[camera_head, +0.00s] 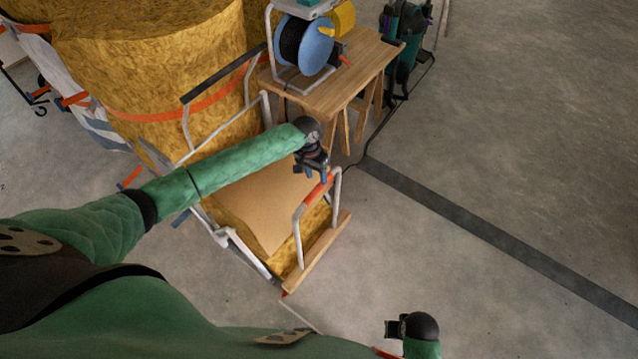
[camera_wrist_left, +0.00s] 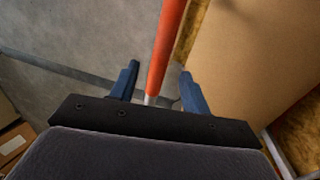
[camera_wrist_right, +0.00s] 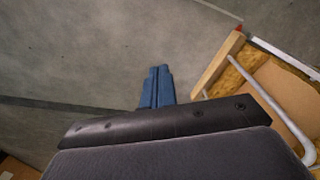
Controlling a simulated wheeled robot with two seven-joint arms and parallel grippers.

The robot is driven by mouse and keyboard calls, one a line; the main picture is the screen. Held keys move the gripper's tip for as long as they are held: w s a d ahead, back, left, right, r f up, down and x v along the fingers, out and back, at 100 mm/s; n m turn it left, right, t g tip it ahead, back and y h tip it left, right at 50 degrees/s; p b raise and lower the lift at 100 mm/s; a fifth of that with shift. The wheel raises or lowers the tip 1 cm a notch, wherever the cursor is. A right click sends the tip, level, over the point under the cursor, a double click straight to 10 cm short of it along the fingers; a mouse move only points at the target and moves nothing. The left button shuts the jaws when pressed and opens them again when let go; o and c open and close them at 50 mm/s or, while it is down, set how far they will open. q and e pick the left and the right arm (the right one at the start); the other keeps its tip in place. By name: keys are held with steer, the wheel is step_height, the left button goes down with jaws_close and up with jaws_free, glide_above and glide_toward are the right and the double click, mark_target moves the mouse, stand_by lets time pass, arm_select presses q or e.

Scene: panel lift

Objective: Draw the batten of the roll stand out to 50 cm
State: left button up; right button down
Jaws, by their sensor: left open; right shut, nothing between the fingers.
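The roll stand (camera_head: 232,240) is a pale metal frame with a brown sheet (camera_head: 262,205) over yellow fibrous material. A wooden batten (camera_head: 320,250) runs along its front edge and shows in the right wrist view (camera_wrist_right: 217,65). A bent metal handle with an orange grip (camera_head: 317,193) rises from the batten. My left gripper (camera_head: 318,174) is open at the grip. In the left wrist view the orange grip (camera_wrist_left: 168,40) passes between its two blue fingers (camera_wrist_left: 159,74); contact cannot be told. My right gripper (camera_head: 390,328) is shut and empty, apart from the stand at lower right.
A wooden trestle table (camera_head: 350,75) with a blue cable reel (camera_head: 318,45) stands behind the stand. Large yellow rolls (camera_head: 150,60) fill the upper left. A dark strip (camera_head: 480,235) crosses the concrete floor. The floor right of the batten is otherwise clear.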

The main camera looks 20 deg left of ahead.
mark_target(319, 185)
arm_select(q)
steer(key=shift+s+d+f+p, duration=0.1)
steer(key=shift+d+f+p, duration=0.15)
steer(key=shift+f, duration=0.95)
steer(key=shift+s+d+f+p, duration=0.1)
steer(key=shift+d+f+p, duration=0.1)
steer(key=shift+f, duration=0.95)
arm_select(e)
steer(key=shift+s+d+f, duration=0.1)
steer(key=shift+s+f, duration=0.1)
steer(key=shift+f, duration=0.9)
steer(key=shift+s+d+f, duration=0.1)
steer(key=shift+s+f, duration=0.1)
steer(key=shift+f, duration=0.85)
arm_select(q)
jaws_close()
arm_select(e)
steer(key=shift+w+r, duration=0.1)
